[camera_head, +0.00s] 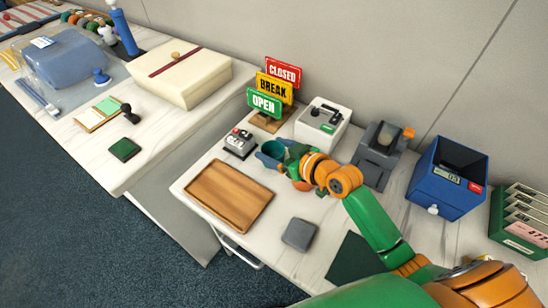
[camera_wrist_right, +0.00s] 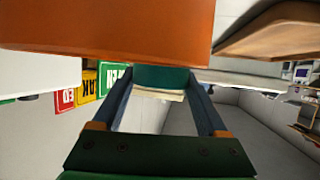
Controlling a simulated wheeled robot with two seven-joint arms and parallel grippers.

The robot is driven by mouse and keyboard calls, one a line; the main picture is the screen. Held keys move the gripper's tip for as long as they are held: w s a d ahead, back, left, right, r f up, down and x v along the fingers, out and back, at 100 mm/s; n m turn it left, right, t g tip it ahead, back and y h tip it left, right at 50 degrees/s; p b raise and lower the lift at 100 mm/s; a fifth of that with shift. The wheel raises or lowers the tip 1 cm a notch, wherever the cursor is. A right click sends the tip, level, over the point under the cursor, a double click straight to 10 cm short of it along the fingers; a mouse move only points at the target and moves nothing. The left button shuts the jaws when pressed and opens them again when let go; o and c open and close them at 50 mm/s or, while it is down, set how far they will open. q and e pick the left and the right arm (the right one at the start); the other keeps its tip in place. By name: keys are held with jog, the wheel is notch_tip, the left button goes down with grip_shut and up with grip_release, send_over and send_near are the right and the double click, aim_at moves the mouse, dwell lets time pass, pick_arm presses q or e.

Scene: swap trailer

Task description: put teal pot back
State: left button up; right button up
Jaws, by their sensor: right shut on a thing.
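The teal pot (camera_head: 270,154) is at the end of my right gripper (camera_head: 284,154), between the small grey device with buttons and the wooden tray's far corner. The gripper partly covers it. In the right wrist view a teal piece of the pot (camera_wrist_right: 163,78) sits between the two fingers of my right gripper (camera_wrist_right: 165,85), which is shut on it. I cannot tell whether the pot touches the table. My left gripper is not in view.
The wooden tray (camera_head: 229,195) lies empty in front. The button device (camera_head: 240,143), OPEN/BREAK/CLOSED signs (camera_head: 273,92) and white box (camera_head: 322,121) stand close by. A grey machine (camera_head: 377,160) and blue bin (camera_head: 445,180) stand right. A grey pad (camera_head: 300,234) lies near the front edge.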

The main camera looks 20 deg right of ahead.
jog(key=shift+f, duration=0.95)
jog(key=shift+f, duration=0.1)
jog(key=o, duration=1.3)
jog(key=shift+c, duration=0.2)
jog(key=shift+s+d+r, duration=0.1)
jog(key=shift+s+r, duration=0.05)
jog(key=shift+r, duration=0.05)
jog(key=v, duration=1.1)
jog(key=shift+p, duration=0.35)
jog(key=shift+s+d+r, duration=0.1)
jog(key=shift+s+r, duration=0.15)
jog(key=shift+s, duration=0.05)
jog(key=shift+f, duration=0.1)
